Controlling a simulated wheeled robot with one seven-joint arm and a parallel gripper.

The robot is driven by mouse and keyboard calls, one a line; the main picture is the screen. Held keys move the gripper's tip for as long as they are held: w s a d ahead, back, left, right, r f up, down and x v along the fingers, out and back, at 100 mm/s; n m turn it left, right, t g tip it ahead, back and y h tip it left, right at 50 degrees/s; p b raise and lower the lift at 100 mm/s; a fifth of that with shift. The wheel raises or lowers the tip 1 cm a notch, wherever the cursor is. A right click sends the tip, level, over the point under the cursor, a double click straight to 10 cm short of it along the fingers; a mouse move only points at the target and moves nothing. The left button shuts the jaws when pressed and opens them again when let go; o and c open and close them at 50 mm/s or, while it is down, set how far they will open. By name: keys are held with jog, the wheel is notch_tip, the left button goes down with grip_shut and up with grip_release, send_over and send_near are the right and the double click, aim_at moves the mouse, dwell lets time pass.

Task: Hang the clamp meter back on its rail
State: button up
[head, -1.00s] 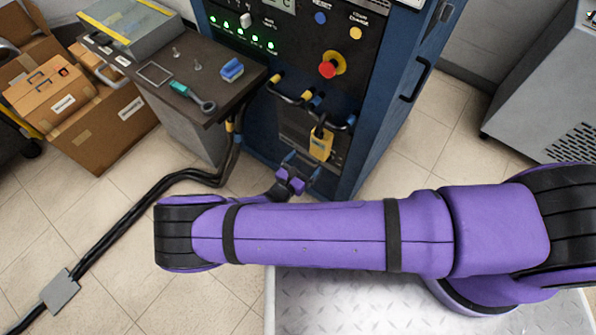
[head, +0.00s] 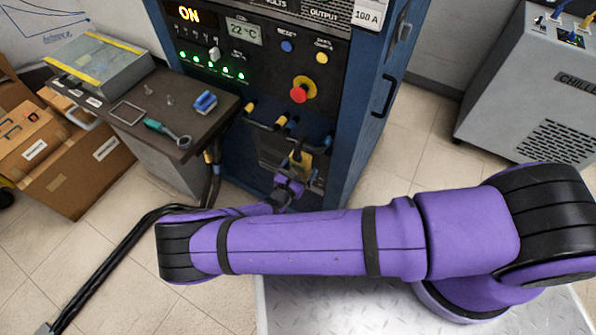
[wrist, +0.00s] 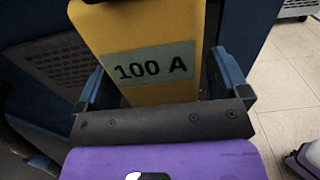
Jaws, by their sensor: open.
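The yellow clamp meter (head: 303,161) is at the lower front of the blue power cabinet, partly behind my gripper. In the wrist view its yellow body (wrist: 140,28) fills the top middle, with a grey "100 A" label facing me. My gripper (head: 288,184) is open at the meter. In the wrist view its blue fingers (wrist: 160,88) stand on either side of the yellow body, and I cannot tell whether they touch it. The meter's top is out of the wrist view, and I cannot make out the rail or what holds the meter.
The blue cabinet (head: 368,75) has a red stop button (head: 299,94) and dark cables with coloured ends (head: 282,121) above the meter. A dark bench (head: 140,117) with small tools stands left, beside boxes (head: 60,160). A grey chiller (head: 530,85) is at right.

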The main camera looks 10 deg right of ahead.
aim_at(297, 167)
jog(key=c, duration=1)
jog(key=shift+c, duration=0.2)
jog(key=shift+r, duration=0.15)
jog(key=shift+r, duration=1.5)
jog(key=shift+v, duration=3.75)
